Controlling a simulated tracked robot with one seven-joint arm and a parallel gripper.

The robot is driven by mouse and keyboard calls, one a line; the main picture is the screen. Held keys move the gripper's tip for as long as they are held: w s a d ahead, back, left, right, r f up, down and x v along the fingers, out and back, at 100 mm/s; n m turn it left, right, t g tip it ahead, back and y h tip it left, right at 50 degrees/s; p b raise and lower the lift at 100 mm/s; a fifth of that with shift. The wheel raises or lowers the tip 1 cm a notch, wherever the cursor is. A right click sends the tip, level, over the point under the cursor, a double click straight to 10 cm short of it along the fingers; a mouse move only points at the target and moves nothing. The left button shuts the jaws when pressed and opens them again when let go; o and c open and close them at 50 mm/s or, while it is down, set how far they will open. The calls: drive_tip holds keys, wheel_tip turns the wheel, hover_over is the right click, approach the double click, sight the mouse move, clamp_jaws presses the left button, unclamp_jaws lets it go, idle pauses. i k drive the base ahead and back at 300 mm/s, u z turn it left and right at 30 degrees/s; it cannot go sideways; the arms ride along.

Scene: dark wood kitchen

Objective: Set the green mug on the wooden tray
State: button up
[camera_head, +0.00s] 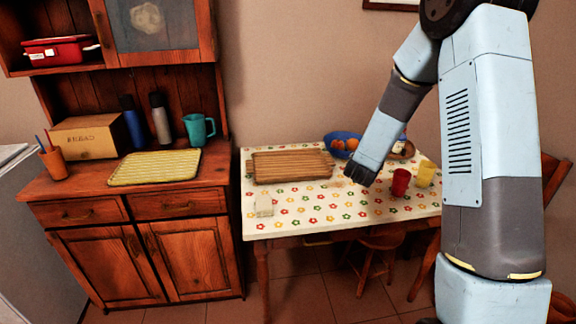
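A teal-green mug (199,131) stands upright on the right side of the wooden cabinet's counter, its handle to the right. The slatted wooden tray (290,168) lies at the back left of the table, and nothing shows on it. My gripper (360,176) hangs over the table to the right of the tray, well away from the mug. It is small and dark here. I cannot tell whether its fingers are open or shut, and no held object shows.
A yellow patterned mat (155,168) lies in front of the mug, with a blue bottle (132,128) and a grey bottle (160,120) to its left. The table holds a red cup (400,183), a yellow cup (425,174) and a blue fruit bowl (341,137).

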sight(270, 170)
drive_tip(key=i, duration=1.5)
drive_tip(key=z, duration=0.05)
